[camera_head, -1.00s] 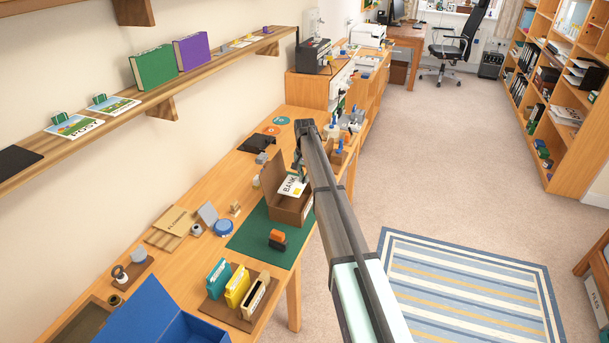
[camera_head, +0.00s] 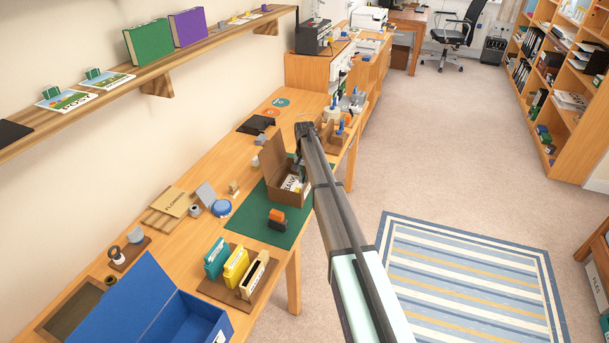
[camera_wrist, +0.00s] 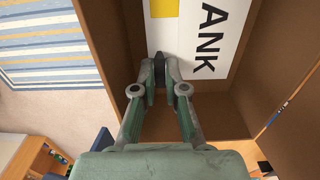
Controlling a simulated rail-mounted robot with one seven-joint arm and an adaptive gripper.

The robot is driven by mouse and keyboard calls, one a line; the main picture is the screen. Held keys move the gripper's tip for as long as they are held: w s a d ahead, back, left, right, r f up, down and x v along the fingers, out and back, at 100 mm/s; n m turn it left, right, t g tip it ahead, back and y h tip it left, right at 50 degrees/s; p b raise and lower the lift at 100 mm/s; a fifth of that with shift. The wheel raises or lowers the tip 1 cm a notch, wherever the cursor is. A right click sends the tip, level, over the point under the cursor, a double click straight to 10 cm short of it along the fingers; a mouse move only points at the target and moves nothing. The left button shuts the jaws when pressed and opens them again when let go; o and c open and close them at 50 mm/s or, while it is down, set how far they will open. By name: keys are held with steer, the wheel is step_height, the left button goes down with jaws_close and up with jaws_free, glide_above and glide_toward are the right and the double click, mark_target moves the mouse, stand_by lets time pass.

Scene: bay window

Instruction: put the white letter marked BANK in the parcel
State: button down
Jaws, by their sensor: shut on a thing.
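The parcel (camera_head: 292,197) is an open brown cardboard box on a green mat (camera_head: 251,226) on the workbench, with a flap raised on its left side. The white letter (camera_head: 291,183) marked BANK shows inside the box opening, partly hidden by the box wall and my arm. In the wrist view the letter (camera_wrist: 210,30) shows the black letters "ANK" and a yellow patch, with box walls around it. My gripper (camera_wrist: 160,66) is shut on the letter's edge, down at the box. Whether the letter touches the box floor cannot be told.
An orange and black stamp (camera_head: 277,220) stands on the mat in front of the box. A rack of coloured folders (camera_head: 237,268) and an open blue box (camera_head: 168,310) are nearer. A wall shelf (camera_head: 150,80) runs above the bench on the left.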

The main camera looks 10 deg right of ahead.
steer(key=c, duration=1.1)
jaws_free()
steer(key=shift+c, duration=0.2)
